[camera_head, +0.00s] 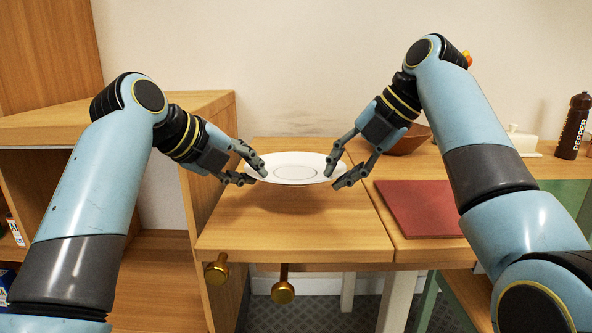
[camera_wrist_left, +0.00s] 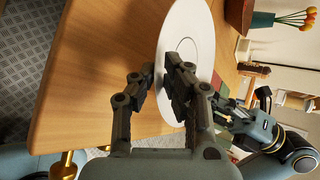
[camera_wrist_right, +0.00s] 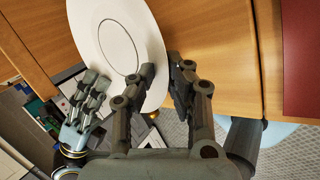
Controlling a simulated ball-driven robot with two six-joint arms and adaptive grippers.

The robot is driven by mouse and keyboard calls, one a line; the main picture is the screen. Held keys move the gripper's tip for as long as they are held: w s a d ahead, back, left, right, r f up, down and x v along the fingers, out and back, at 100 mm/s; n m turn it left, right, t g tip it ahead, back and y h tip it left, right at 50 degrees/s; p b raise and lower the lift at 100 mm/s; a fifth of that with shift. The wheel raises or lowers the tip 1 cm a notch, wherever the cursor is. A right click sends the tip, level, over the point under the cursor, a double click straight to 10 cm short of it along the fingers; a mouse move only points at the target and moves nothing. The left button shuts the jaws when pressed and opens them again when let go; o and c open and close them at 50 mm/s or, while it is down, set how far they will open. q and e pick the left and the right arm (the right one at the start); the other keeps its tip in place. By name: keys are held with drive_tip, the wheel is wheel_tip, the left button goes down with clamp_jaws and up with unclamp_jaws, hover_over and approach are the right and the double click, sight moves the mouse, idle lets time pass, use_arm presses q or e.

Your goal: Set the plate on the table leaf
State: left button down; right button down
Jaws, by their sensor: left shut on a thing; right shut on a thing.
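The white plate (camera_head: 294,168) is level, held between my two grippers over the wooden table leaf (camera_head: 300,228). A soft shadow lies on the leaf below it, and the plate looks a little above the wood. My left gripper (camera_head: 260,174) is shut on the plate's left rim. My right gripper (camera_head: 337,174) is shut on its right rim. The plate also shows in the left wrist view (camera_wrist_left: 190,38) and in the right wrist view (camera_wrist_right: 118,42), with the rim between the fingers in both. The plate is empty.
A red board (camera_head: 419,208) lies right of the leaf's seam. A brown bowl (camera_head: 410,140) stands behind my right gripper. A pepper bottle (camera_head: 573,126) and a white dish (camera_head: 522,143) stand at the back right. A wooden shelf unit (camera_head: 150,118) stands left. The leaf's front is clear.

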sight(250, 211)
use_arm(q)
drive_tip(key=shift+f, duration=0.15)
use_arm(e)
drive_tip(key=shift+f, duration=0.1)
